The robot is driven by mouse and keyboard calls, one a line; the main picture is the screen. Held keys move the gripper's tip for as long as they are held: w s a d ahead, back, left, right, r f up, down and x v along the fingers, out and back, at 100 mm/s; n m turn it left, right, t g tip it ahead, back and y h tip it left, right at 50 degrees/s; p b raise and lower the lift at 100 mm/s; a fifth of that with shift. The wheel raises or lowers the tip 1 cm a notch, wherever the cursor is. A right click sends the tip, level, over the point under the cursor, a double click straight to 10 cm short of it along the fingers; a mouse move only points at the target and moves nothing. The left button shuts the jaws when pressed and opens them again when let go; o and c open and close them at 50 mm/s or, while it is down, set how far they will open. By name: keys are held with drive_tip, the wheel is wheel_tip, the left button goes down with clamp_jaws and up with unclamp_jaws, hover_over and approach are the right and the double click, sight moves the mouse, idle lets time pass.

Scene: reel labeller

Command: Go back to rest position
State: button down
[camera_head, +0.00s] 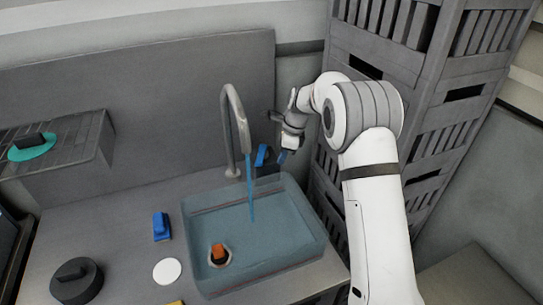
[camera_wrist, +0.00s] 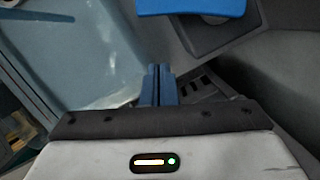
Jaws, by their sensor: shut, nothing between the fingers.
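My gripper (camera_head: 281,156) is beside the tap, to the right of a blue lever (camera_head: 262,155) at the back edge of the sink. In the wrist view my gripper's blue fingers (camera_wrist: 159,72) are together with nothing between them. A blue part, which looks like the lever (camera_wrist: 190,7), shows at the top of that view, apart from the fingertips. My white arm (camera_head: 370,190) reaches up from the lower right and bends toward the tap.
The grey tap (camera_head: 232,110) runs a blue stream into the sink (camera_head: 300,250), where an orange-topped piece (camera_head: 218,252) sits. A blue block (camera_head: 161,226), white disc (camera_head: 167,271) and dark knob (camera_head: 76,281) are on the counter. Stacked grey crates (camera_head: 430,70) stand close behind my arm.

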drive_tip(key=b+v, duration=0.1)
drive_tip(key=v, duration=0.8)
drive_tip(key=s+d+r+n+t, duration=0.1)
drive_tip(key=s+d+r+n, duration=0.35)
drive_tip(key=s+r, duration=0.2)
drive_tip(key=s+d+f+n+t+h, duration=0.1)
drive_tip(key=s+d+n, duration=0.3)
drive_tip(key=s, duration=0.6)
drive_tip(key=s+d+f+n+h, duration=0.1)
drive_tip(key=s+d+n, duration=0.3)
drive_tip(key=s, duration=0.6)
drive_tip(key=s+d+n+t, duration=0.1)
drive_tip(key=s+d+n, duration=0.3)
drive_tip(key=s, duration=0.7)
drive_tip(key=shift+f+n+t+h, duration=0.3)
drive_tip(key=shift+f+n+h, duration=0.1)
drive_tip(key=shift+n, duration=0.15)
